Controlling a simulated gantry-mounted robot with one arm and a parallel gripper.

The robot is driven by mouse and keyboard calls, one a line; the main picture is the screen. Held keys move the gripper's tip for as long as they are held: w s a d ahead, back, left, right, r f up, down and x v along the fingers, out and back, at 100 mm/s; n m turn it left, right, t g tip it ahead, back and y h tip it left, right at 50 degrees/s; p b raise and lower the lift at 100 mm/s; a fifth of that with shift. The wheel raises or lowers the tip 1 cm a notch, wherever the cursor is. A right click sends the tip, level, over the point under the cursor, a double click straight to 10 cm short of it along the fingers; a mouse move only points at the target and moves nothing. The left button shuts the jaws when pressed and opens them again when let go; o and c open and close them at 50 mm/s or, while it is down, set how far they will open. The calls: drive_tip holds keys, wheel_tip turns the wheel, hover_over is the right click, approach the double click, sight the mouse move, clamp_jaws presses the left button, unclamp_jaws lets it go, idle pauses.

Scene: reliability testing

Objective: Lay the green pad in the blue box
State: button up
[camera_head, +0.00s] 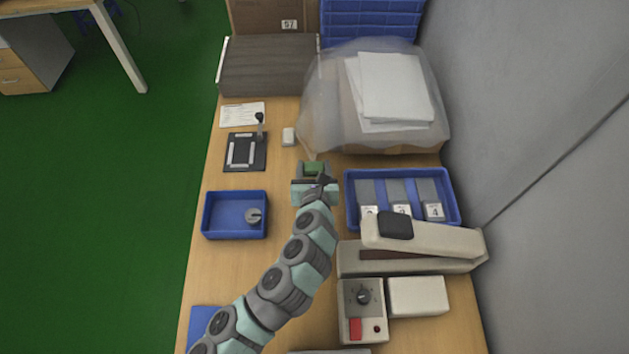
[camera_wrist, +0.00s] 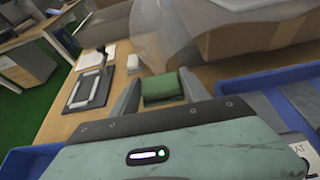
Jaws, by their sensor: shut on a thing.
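The green pad (camera_head: 315,168) is held between the fingers of my gripper (camera_head: 314,173), above the middle of the wooden table. In the wrist view the pad (camera_wrist: 162,88) fills the gap between the two fingers. A small blue box (camera_head: 208,226) stands on the table to the left of and nearer than my gripper, with a slotted grey disc (camera_head: 254,216) in its right part. The box's rim (camera_wrist: 22,151) shows at the lower left of the wrist view. The pad is outside the box.
A larger blue tray (camera_head: 352,205) with grey plates and number cards is close at the right. A stapler-like device (camera_head: 425,240) and control box (camera_head: 362,310) stand nearer. A plastic-covered carton (camera_head: 385,148) and a black fixture (camera_head: 245,152) lie beyond.

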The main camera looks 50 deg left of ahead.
drive_tip(key=shift+w+f+b, duration=0.15)
drive_tip(key=shift+f+b, duration=0.6)
drive_tip(key=shift+f, duration=2.3)
drive_tip(key=shift+f, duration=0.2)
drive_tip(key=o, duration=1.3)
drive_tip(key=shift+d+r, duration=0.15)
drive_tip(key=shift+r, duration=0.2)
drive_tip(key=p+v, duration=0.2)
drive_tip(key=v, duration=0.9)
drive_tip(key=shift+s+d, duration=0.25)
drive_tip(key=shift+s, duration=0.1)
